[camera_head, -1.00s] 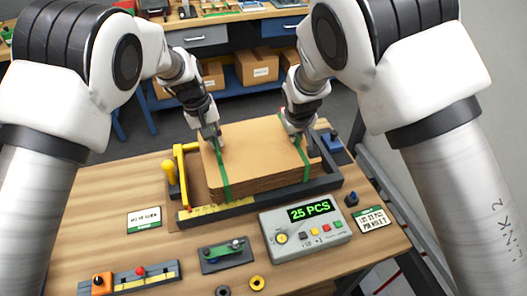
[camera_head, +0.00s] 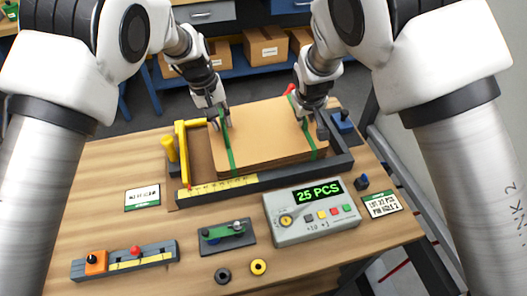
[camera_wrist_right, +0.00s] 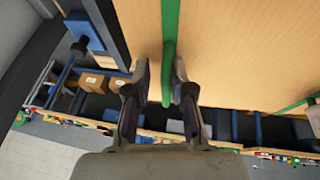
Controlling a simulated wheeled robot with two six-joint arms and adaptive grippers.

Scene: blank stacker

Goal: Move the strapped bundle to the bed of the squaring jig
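The strapped bundle (camera_head: 265,135) is a flat stack of tan sheets with two green straps. In the head view it lies within the black frame of the squaring jig (camera_head: 270,180), which has a yellow fence at left; a gap shows between fence and stack. My right gripper (camera_head: 308,116) is at the right strap. In the right wrist view its fingers (camera_wrist_right: 163,75) stand apart on either side of the green strap, with a gap at the left finger.
A grey counter box (camera_head: 312,212) reading "25 PCS" stands in front of the jig. A switch strip (camera_head: 125,262), a small dark fixture (camera_head: 227,237), two rings and two label cards lie around it. A blue block (camera_head: 342,121) is at the jig's back right.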

